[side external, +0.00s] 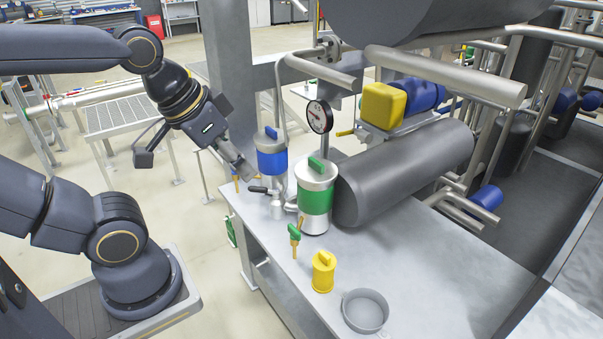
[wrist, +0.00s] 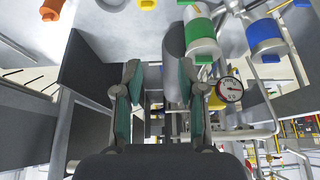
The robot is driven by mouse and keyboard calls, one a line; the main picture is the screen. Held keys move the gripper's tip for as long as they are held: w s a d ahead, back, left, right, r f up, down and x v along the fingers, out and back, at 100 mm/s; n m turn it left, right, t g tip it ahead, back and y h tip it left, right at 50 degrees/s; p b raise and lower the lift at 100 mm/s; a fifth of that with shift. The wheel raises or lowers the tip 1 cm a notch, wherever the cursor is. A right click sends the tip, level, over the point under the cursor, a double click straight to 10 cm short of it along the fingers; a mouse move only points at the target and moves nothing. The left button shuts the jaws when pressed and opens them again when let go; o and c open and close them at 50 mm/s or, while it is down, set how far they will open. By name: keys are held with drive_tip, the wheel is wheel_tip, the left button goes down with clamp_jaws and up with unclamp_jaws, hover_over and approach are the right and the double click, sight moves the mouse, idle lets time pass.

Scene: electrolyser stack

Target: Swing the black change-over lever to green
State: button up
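The black change-over lever (side external: 257,190) shows in the side external view. It sticks out to the left from a pale valve fitting (side external: 278,204) between the blue-banded canister (side external: 271,162) and the green-banded canister (side external: 315,201). My gripper (side external: 246,174) is just above and to the left of the lever, with a small gap apparent. In the wrist view my gripper (wrist: 160,95) is open, with its two fingers apart and nothing between them. The green canister (wrist: 203,38) and blue canister (wrist: 265,36) are at upper right there. I cannot make out the lever in the wrist view.
A dial gauge (side external: 319,117) stands behind the canisters. A large grey cylinder (side external: 405,172) lies to their right. A green-handled part (side external: 295,238), a yellow canister (side external: 323,272) and a grey round dish (side external: 365,311) are on the bench (side external: 445,270). The bench's front right is clear.

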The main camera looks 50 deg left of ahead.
drive_tip(key=shift+o, duration=0.5)
drive_tip(key=shift+w+d, duration=0.1)
drive_tip(key=shift+w, duration=0.3)
drive_tip(key=w+f+n+t, duration=0.35)
drive_tip(key=w+n, duration=0.65)
drive_tip(key=w, duration=0.6)
drive_tip(key=w+a+f+n+y, duration=0.1)
drive_tip(key=a+f+n+y, duration=0.1)
drive_tip(key=a+f+n, duration=0.1)
drive_tip(key=w+a+f+n+y, duration=0.2)
drive_tip(key=a+f+n+y, duration=0.1)
drive_tip(key=a+n, duration=0.3)
drive_tip(key=w+a+f+n+y, duration=0.2)
drive_tip(key=a+f+n+y, duration=0.1)
drive_tip(key=a+f+n, duration=0.1)
drive_tip(key=shift+w+a+f+n, duration=0.2)
drive_tip(key=shift+a+f+n, duration=0.2)
drive_tip(key=shift+a+f, duration=0.35)
drive_tip(key=s+a+f+n+g+y, duration=0.2)
drive_tip(key=s+a+f+n+y, duration=0.2)
drive_tip(key=s+a+f, duration=0.15)
drive_tip(key=t, duration=0.4)
approach(257, 191)
drive_tip(key=shift+m+h, duration=0.5)
drive_tip(key=x, duration=1.1)
drive_tip(key=shift+a+r, duration=0.25)
drive_tip(key=shift+r, duration=0.05)
